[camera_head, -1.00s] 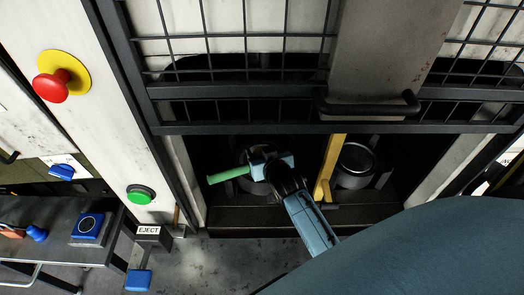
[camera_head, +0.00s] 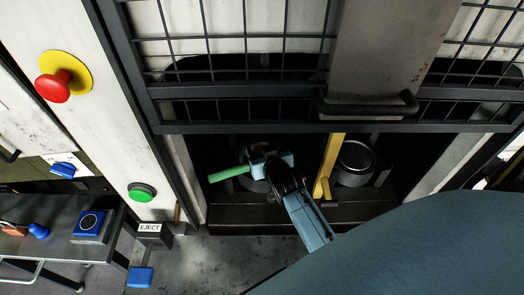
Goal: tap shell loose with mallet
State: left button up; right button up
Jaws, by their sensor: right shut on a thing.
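My right gripper (camera_head: 268,164) reaches in from the lower right, under the mesh guard. It is shut on a green bar-like piece (camera_head: 229,174) that sticks out to the left, apparently the mallet's handle. I cannot make out the mallet's head. A dark round pot-like form (camera_head: 254,186) stands behind and below the gripper, mostly hidden by it; whether the mallet touches it is unclear. A second round metal pot (camera_head: 357,160) stands to the right, beyond a yellow bar. I cannot tell which is the shell. My left gripper is not in view.
The mesh guard (camera_head: 230,91) with its dark handle (camera_head: 368,107) hangs just above the opening. The yellow bar (camera_head: 329,165) stands close right of the gripper. A red button (camera_head: 53,89), green button (camera_head: 142,191) and EJECT box (camera_head: 150,229) are at the left.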

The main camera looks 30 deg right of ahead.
jog(key=shift+r, duration=0.45)
jog(key=shift+r, duration=2.05)
